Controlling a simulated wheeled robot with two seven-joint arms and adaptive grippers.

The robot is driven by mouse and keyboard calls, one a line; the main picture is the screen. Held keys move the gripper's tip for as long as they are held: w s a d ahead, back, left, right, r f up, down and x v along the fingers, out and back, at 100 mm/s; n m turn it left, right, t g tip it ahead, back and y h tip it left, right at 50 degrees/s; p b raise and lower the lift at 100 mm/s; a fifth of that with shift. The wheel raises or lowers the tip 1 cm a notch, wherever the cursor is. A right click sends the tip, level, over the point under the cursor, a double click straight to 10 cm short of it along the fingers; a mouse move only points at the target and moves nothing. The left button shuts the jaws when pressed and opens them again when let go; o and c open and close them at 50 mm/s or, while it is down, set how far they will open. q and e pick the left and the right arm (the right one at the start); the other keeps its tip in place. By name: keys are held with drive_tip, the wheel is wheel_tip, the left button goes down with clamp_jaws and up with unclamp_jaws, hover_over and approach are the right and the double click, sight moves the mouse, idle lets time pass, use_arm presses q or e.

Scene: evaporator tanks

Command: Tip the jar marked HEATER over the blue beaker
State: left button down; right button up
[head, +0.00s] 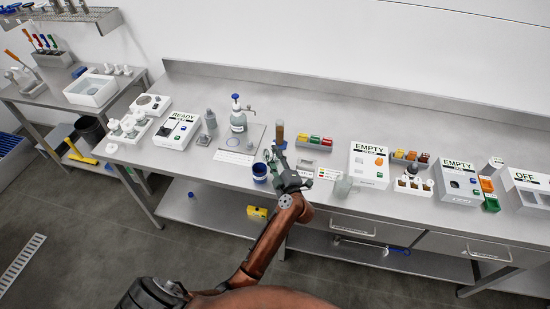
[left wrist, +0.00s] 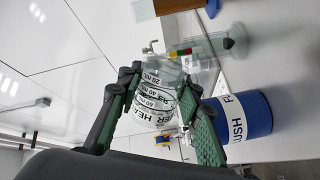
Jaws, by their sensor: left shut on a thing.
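My left gripper (head: 278,165) is over the front part of the bench, just right of the blue beaker (head: 260,173). In the left wrist view its fingers are shut around a clear glass jar (left wrist: 156,104) with black graduations and partly visible HEATER lettering. The blue beaker (left wrist: 248,115), lettered FLUSH, stands close beside it, apart from the jar. The jar's lettering runs at a different angle from the beaker's, so the jar looks tilted. I cannot make out its contents. In the head view the jar is hard to tell from the gripper. My right gripper is not in view.
A READY box (head: 178,131) is to the left and an EMPTY box (head: 369,164) to the right. A rack of coloured blocks (head: 314,141) lies behind the gripper. The bench's back strip is clear.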

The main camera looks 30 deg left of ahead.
use_arm(q)
drive_tip(key=shift+f, duration=0.15)
drive_tip(key=shift+d, duration=0.1)
idle(0.4)
drive_tip(key=shift+s+p, duration=0.1)
drive_tip(key=shift+p, duration=0.35)
drive_tip(key=shift+n, duration=0.3)
drive_tip(key=shift+r+n+p, duration=0.25)
drive_tip(key=shift+n+p, duration=0.05)
drive_tip(key=shift+p, duration=0.45)
idle(0.6)
drive_tip(key=shift+r+p, duration=0.1)
drive_tip(key=shift+p, duration=0.2)
idle(0.5)
